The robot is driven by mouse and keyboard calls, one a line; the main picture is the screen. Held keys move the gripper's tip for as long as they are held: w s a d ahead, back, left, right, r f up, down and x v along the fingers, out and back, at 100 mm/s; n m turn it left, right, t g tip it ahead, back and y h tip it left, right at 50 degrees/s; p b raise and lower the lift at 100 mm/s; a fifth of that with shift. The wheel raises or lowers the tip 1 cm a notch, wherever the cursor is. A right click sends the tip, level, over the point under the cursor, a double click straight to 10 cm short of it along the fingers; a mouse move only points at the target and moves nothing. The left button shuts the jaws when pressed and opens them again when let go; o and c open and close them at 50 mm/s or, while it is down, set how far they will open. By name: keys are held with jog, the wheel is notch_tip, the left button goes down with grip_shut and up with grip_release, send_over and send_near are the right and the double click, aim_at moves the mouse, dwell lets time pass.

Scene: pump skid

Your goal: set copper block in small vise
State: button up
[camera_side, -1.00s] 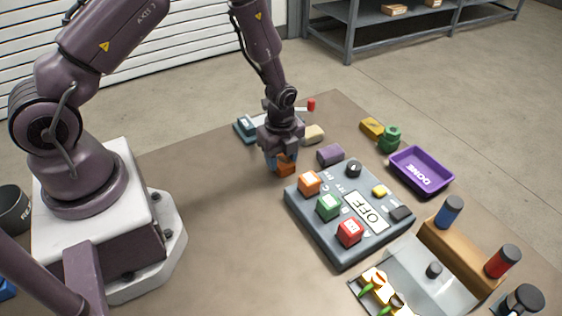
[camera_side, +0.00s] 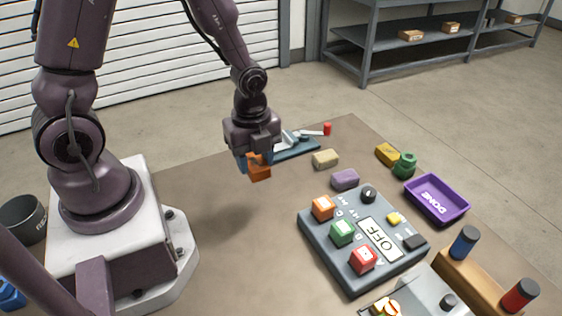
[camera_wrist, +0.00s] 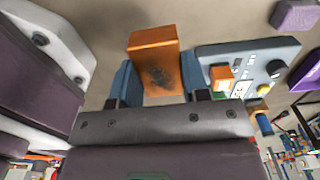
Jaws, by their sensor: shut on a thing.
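The copper block (camera_side: 259,172) is an orange-brown block held between the blue fingertips of my gripper (camera_side: 256,161), above the bare table. The wrist view shows the copper block (camera_wrist: 155,62) gripped between both fingers, with a dark smudge on its face. The small vise appears to be the blue-grey device (camera_side: 297,149) with a red-tipped lever, at the back of the table behind and right of my gripper. My gripper partly hides its left end, and I cannot tell how far its jaws are apart.
A tan block (camera_side: 326,159) and a purple block (camera_side: 345,179) lie right of my gripper. A grey button panel (camera_side: 318,240) stands at front right, with a purple tray (camera_side: 437,200) beyond it. The table left of the panel is clear.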

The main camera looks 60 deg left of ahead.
jog(key=s+r, duration=0.1)
jog(key=s, duration=0.3)
jog(key=shift+n, duration=0.7)
jog(key=w+a+f, duration=0.1)
jog(key=w+a, duration=0.3)
jog(key=w+a+f, duration=0.1)
jog(key=w+a, duration=0.3)
jog(key=w, duration=0.1)
jog(key=w+a+f, duration=0.1)
jog(key=w+a, duration=0.3)
jog(key=a, duration=0.1)
jog(key=shift+w+f, duration=0.25)
jog(key=shift+w, duration=0.1)
jog(key=shift+m, duration=0.7)
jog(key=shift+w+a+f, duration=0.7)
jog(key=shift+w+f, duration=0.1)
jog(key=shift+f, duration=0.1)
jog(key=shift+w+a+f, duration=0.7)
jog(key=shift+w+f, duration=0.05)
jog(key=shift+f, duration=0.1)
jog(key=shift+f, duration=1.05)
